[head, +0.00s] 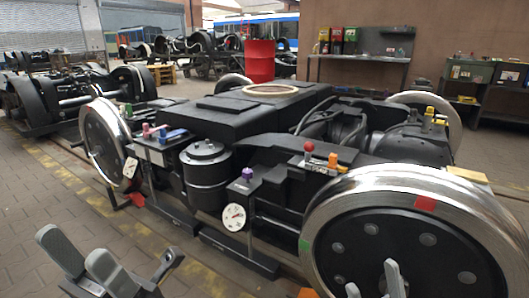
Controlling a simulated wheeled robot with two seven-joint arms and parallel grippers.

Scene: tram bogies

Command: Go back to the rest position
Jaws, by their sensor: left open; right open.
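My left gripper (84,259) is at the bottom left, open, with its grey fingers apart and nothing between them. It is over the paved floor, in front of the tram bogie (215,117). My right gripper (372,279) shows only its fingertips at the bottom edge, in front of the near right wheel (420,222). It is open, and I see nothing held; the rest of it is out of frame. The bogie is a large black frame with silver-rimmed wheels. A white dial gauge (233,217) hangs on its near side.
The bogie fills the middle and right. It bears a pink part (154,130), a blue part (173,136), and red (308,147) and purple (248,173) knobs. A red drum (260,61) and a workbench (360,58) stand behind.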

